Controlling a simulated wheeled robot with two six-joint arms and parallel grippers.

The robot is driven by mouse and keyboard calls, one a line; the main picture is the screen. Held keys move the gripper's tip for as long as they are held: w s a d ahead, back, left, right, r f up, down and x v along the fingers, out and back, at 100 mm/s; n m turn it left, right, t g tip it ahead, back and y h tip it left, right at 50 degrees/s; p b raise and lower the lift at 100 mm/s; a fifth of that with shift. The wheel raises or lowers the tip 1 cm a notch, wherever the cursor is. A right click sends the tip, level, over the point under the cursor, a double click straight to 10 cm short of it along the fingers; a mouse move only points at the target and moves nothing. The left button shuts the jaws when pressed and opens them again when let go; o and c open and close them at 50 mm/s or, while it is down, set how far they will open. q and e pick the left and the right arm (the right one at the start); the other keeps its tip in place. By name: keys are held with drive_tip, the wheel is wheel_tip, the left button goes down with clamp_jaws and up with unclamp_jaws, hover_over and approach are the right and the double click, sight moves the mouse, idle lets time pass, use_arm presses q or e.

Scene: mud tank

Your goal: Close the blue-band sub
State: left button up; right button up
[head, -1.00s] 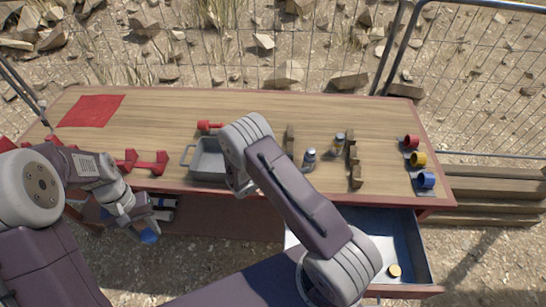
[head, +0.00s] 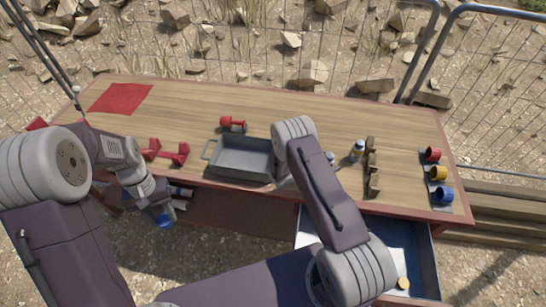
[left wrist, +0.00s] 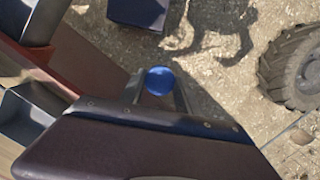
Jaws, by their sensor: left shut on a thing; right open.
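My left gripper (head: 164,218) hangs in front of the bench's front edge at the left, shut on a round blue piece. The blue piece (left wrist: 160,80) sits between the fingers in the left wrist view. It looks like a cap or disc; its exact shape is unclear. A small bottle (head: 357,150) with a yellowish band stands on the bench beside the brown rack. Another small grey bottle (head: 330,158) is partly hidden by my right arm. I cannot make out a blue band on either. My right gripper (head: 287,183) is mostly hidden behind its arm, near the tray, open.
A grey tray (head: 228,165) stands mid-bench, with red dumbbell-shaped pieces (head: 166,152) to its left. Red, yellow and blue cups (head: 442,196) sit at the right end. An open blue-lined drawer (head: 425,250) juts out in front. The bench's back left is clear around a red mat (head: 120,98).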

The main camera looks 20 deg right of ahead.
sight(328, 155)
use_arm(q)
drive_tip(key=shift+a, duration=0.1)
use_arm(e)
drive_tip(key=shift+a, duration=0.1)
clamp_jaws()
use_arm(q)
drive_tip(key=shift+f, duration=0.1)
use_arm(e)
drive_tip(key=shift+r, duration=0.5)
use_arm(q)
drive_tip(key=shift+f, duration=0.15)
use_arm(e)
wheel_tip(328, 155, up, 3)
drive_tip(key=shift+w+f, duration=0.1)
drive_tip(key=shift+f, duration=0.05)
use_arm(q)
drive_tip(key=shift+f+b, duration=0.5)
drive_tip(key=shift+b, duration=0.25)
use_arm(e)
drive_tip(key=s+r, duration=0.7)
drive_tip(key=s, duration=0.5)
drive_tip(key=shift+r, duration=0.2)
drive_tip(key=shift+w+a, duration=0.1)
